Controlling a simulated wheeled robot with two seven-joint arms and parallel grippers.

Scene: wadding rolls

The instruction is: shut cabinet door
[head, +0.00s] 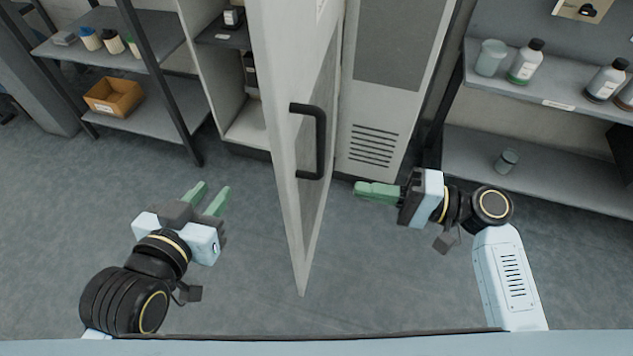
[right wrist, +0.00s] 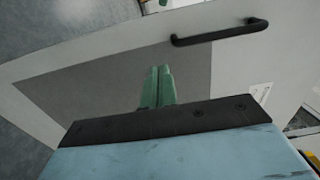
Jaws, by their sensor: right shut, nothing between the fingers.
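The cabinet door (head: 288,150) stands wide open in the head view, edge towards me, with a black bar handle (head: 321,143) on its right face. The cabinet (head: 247,122) is open to the left of the door, with shelves inside. My right gripper (head: 358,188) is shut and empty, to the right of the door, pointing left. In the right wrist view its green fingers (right wrist: 160,72) are together in front of the door's face (right wrist: 95,85), with the handle (right wrist: 220,33) above; contact cannot be told. My left gripper (head: 214,192) is open and empty, left of the door.
A shelf rack (head: 165,100) with an orange-brown box (head: 114,97) stands at the left. A grey panel with vent slots (head: 372,145) is right of the door. A shelf (head: 550,95) with bottles is at the right. The floor (head: 240,280) is clear.

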